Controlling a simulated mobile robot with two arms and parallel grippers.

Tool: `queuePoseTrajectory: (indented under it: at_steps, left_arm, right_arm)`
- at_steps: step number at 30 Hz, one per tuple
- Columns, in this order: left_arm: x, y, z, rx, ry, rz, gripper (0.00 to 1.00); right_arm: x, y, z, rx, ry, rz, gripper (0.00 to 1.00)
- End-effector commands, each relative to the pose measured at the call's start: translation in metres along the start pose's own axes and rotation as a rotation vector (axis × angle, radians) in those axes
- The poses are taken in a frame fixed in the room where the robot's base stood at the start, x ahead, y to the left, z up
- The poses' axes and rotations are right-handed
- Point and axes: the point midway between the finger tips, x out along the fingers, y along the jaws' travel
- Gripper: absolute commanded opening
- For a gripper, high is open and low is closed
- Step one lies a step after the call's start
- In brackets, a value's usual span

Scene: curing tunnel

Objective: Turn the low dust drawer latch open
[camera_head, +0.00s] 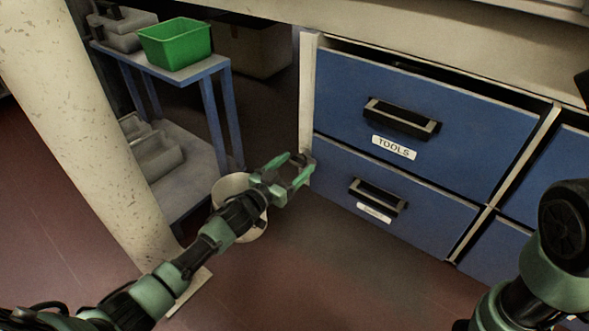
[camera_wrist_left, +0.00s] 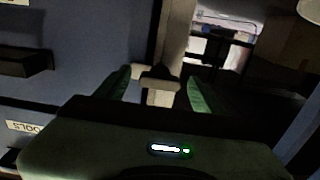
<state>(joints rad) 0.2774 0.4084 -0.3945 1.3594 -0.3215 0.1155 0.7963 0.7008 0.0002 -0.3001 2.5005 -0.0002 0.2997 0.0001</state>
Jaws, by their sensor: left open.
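The low drawer (camera_head: 415,225) is a blue front with a dark handle (camera_head: 378,196) and a small label too small to read. It looks closed. The latch (camera_wrist_left: 158,84), a pale bar with a dark hub, sits on the pale cabinet post in the left wrist view. My left gripper (camera_head: 298,169) is open at the post beside the low drawer's upper left corner. In the left wrist view its green fingers (camera_wrist_left: 158,92) stand on either side of the latch; contact cannot be told. In the head view the gripper mostly hides the latch. My right gripper is out of view.
The blue TOOLS drawer (camera_head: 430,120) is above. A blue cart (camera_head: 205,70) with a green bin (camera_head: 176,42) stands at the left, behind a thick pale column (camera_head: 75,110). A round pale object (camera_head: 236,190) lies behind my left wrist. The floor before the drawers is clear.

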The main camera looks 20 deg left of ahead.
Motion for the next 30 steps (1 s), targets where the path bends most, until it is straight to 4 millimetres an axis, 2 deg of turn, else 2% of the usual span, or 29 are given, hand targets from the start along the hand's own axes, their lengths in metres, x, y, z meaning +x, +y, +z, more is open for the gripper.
queuePoseTrajectory:
  at_steps: [6, 7, 12, 13, 14, 23, 30]
  left_arm:
    - [0.001, 0.000, -0.001, 0.000, 0.000, 0.000, 0.69]
    - [0.001, 0.000, -0.001, 0.000, 0.000, 0.000, 0.66]
    - [0.001, 0.000, -0.001, 0.000, 0.001, 0.000, 0.19]
    - [0.001, 0.000, -0.001, 0.000, 0.001, 0.000, 0.11]
    - [0.001, 0.000, -0.001, 0.000, 0.001, 0.000, 0.07]
    - [0.001, 0.000, -0.002, 0.038, 0.001, 0.000, 0.07]
    - [0.001, 0.000, -0.003, 0.176, 0.000, -0.001, 0.07]
  right_arm:
    - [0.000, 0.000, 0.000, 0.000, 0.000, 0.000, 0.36]
    - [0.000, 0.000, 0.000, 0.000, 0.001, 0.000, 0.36]
    - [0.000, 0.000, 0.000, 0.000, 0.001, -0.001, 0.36]
    - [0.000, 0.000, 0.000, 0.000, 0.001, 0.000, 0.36]
    - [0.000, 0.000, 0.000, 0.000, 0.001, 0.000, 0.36]
    - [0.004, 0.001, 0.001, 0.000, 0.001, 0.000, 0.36]
    - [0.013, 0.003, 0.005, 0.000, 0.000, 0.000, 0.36]
